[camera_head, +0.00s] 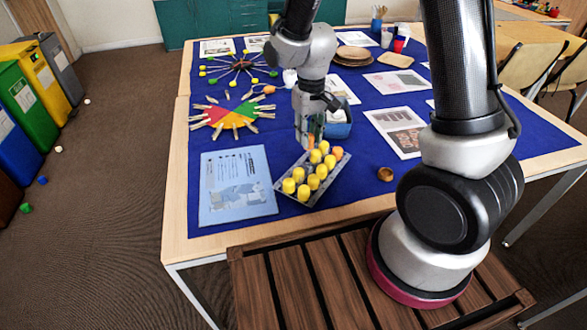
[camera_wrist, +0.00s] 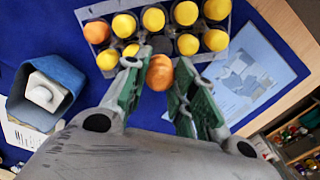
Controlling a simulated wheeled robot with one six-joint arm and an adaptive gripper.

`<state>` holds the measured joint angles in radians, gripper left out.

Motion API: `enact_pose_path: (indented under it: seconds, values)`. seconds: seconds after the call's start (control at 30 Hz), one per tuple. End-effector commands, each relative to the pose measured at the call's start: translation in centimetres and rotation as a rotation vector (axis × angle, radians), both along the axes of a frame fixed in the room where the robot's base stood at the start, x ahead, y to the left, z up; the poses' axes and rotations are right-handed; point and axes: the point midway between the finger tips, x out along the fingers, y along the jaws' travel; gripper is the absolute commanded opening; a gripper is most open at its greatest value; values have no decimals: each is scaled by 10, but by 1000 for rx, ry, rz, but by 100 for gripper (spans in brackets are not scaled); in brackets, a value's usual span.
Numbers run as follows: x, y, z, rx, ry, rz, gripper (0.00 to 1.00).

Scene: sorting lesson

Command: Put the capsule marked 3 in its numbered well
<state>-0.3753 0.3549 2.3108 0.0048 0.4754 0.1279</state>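A grey tray (camera_head: 318,194) with two rows of wells lies on the blue cloth, and its edge also shows in the wrist view (camera_wrist: 82,12). Yellow capsules (camera_head: 289,186) (camera_wrist: 154,19) stand in most wells. An orange capsule (camera_wrist: 97,32) stands in a corner well. A dark, empty-looking well (camera_wrist: 161,45) shows in the row nearer my gripper. My gripper (camera_head: 309,139) (camera_wrist: 159,76) is shut on another orange capsule (camera_wrist: 160,72), at the tray's edge beside that well. I cannot tell its height above the tray. No numbers are readable.
A blue container (camera_head: 338,130) (camera_wrist: 62,75) with something white inside stands close to my gripper. A printed blue sheet (camera_head: 238,187) lies left of the tray. A small brown round object (camera_head: 385,174) sits to the right. Cloth between them is clear.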

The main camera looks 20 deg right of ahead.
Motion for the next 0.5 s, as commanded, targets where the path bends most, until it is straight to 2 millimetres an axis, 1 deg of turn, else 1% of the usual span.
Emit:
enact_pose_path:
  seconds: [0.03, 0.1, 0.2, 0.37, 0.5]
  values:
    - [-2, -1, -11, -3, 7, 0, 21]
    - [-2, -1, -25, -2, 7, 2, 21]
    - [-1, -1, -40, -1, 4, 2, 21]
    - [-1, -1, -57, -1, 4, 2, 21]
    - [-1, -1, -80, -1, 4, 2, 21]
